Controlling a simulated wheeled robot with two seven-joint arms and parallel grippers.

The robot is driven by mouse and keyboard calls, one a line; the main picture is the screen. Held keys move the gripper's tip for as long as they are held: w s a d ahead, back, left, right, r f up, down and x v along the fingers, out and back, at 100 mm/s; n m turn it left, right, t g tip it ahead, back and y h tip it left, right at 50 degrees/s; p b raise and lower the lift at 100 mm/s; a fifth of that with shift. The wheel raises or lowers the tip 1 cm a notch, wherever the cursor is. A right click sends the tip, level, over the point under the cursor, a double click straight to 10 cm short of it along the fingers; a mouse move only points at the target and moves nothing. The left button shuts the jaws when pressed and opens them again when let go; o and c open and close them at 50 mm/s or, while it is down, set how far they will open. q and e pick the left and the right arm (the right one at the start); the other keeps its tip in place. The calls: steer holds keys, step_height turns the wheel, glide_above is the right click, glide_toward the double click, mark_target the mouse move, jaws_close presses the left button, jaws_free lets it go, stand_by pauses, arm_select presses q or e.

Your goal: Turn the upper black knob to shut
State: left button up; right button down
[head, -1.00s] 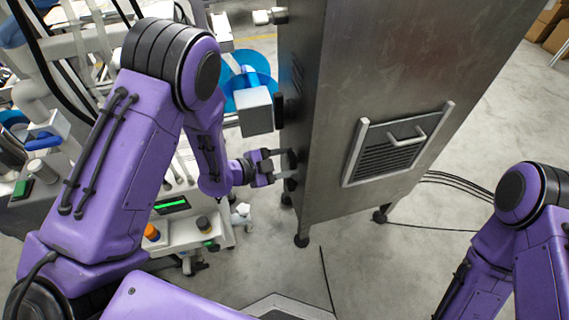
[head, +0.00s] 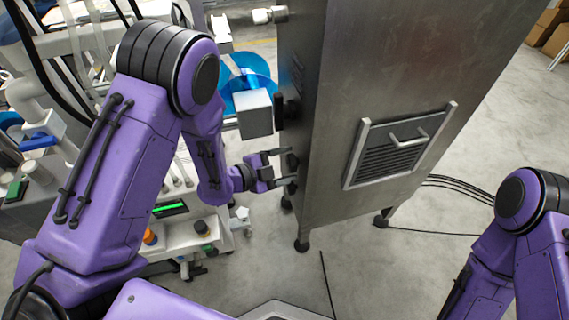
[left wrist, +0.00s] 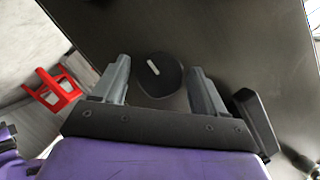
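In the left wrist view a round black knob (left wrist: 150,82) with a white pointer mark sits on a dark metal panel. The pointer is tilted, with its upper end to the left. My left gripper (left wrist: 159,64) is open, one finger on each side of the knob, with gaps visible. In the head view my left gripper (head: 291,167) is at the left face of the steel cabinet (head: 345,80); the knob is hard to make out there.
A grey box (head: 254,113) juts out beside the cabinet above my left gripper, with blue reels (head: 248,75) behind it. A machine with a green display (head: 171,209) stands left. A red stool (left wrist: 52,90) shows in the wrist view. Floor before the cabinet is mostly clear.

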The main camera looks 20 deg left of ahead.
arm_select(q)
steer(key=v, duration=1)
steer(key=shift+s+a, duration=0.15)
stand_by(0.4)
